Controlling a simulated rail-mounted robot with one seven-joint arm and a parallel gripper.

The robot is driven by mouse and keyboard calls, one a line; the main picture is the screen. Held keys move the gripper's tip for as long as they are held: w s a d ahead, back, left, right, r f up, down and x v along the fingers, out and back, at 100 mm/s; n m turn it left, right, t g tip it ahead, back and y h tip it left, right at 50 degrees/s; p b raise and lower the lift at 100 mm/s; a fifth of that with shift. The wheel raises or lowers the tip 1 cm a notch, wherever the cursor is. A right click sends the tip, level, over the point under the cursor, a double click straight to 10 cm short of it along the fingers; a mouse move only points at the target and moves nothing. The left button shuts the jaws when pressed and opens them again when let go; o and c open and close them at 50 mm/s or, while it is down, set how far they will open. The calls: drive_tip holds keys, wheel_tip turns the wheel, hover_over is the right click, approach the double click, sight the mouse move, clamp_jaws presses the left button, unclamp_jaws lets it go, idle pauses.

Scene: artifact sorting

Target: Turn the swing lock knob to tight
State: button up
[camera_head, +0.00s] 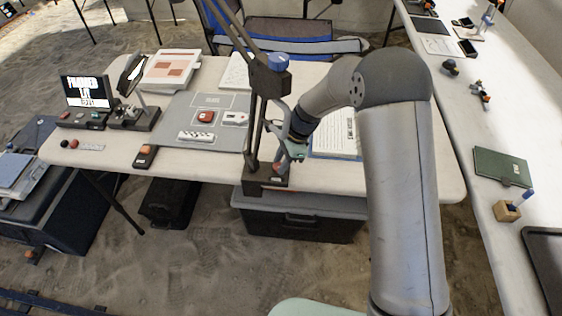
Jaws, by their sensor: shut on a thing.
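A dark stand with slanting arms (255,110) is fixed at the table's front edge. A blue knob (278,61) sits at its upper joint. A small red knob (277,168) is low on the stand, just above its dark base block (265,182). My gripper (284,161) reaches in from the right and is shut at the red knob, beside the upright post. The fingertips are small and partly hidden here. I cannot read any mark showing how tight the knob is.
A second table (520,209) on the right bears a green book (502,167). A lidded bin (300,222) stands below.

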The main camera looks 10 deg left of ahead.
drive_tip(key=m+t, duration=0.1)
drive_tip(key=m, duration=0.3)
drive_tip(key=shift+s+r+m+t, duration=0.1)
drive_tip(key=shift+s+m+t, duration=0.1)
drive_tip(key=shift+m+t, duration=0.15)
drive_tip(key=shift+y, duration=0.3)
drive_tip(key=o, duration=1)
drive_tip(key=shift+d, duration=0.1)
drive_tip(key=v, duration=1.7)
drive_tip(key=shift+s+r, duration=0.1)
drive_tip(key=shift+r, duration=0.1)
